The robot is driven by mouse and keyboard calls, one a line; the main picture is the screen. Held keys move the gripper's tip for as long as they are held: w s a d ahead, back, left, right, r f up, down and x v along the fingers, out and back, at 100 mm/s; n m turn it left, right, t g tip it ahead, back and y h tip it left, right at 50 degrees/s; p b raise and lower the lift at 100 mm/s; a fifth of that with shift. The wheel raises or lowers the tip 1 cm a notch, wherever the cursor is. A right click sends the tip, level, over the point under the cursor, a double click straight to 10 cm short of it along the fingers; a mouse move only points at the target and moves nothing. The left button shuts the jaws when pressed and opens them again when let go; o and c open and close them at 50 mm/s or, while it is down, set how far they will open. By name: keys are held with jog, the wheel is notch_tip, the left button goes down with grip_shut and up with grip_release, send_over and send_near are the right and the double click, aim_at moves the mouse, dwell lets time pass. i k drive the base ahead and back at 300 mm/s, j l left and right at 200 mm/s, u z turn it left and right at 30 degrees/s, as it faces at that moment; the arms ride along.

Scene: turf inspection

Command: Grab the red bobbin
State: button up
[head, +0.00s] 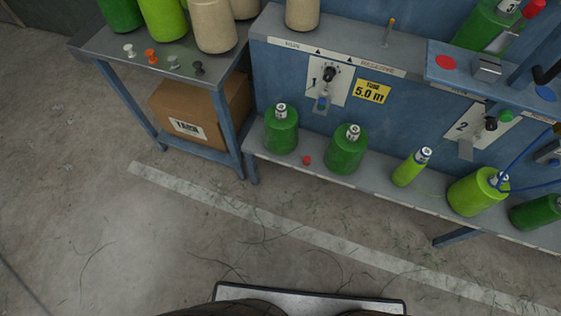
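A small red piece (306,160) lies on the grey lower shelf (316,170) of the blue machine, between two dark green yarn cones. It looks like the red bobbin, but it is too small to make out its shape. The left green cone (281,134) stands just left of it and the right green cone (346,152) to its right. My gripper is not in view, so whether it is open or shut does not show.
A side table (100,45) at upper left holds several cones and small spools, including an orange one (151,56). A cardboard box (205,110) sits beneath. More green cones line the shelf rightward. The concrete floor (150,240) in front is clear.

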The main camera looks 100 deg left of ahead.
aim_at(307, 159)
jog(key=u, duration=3.2)
jog(key=k+j+z, duration=0.1)
jog(key=k, duration=0.5)
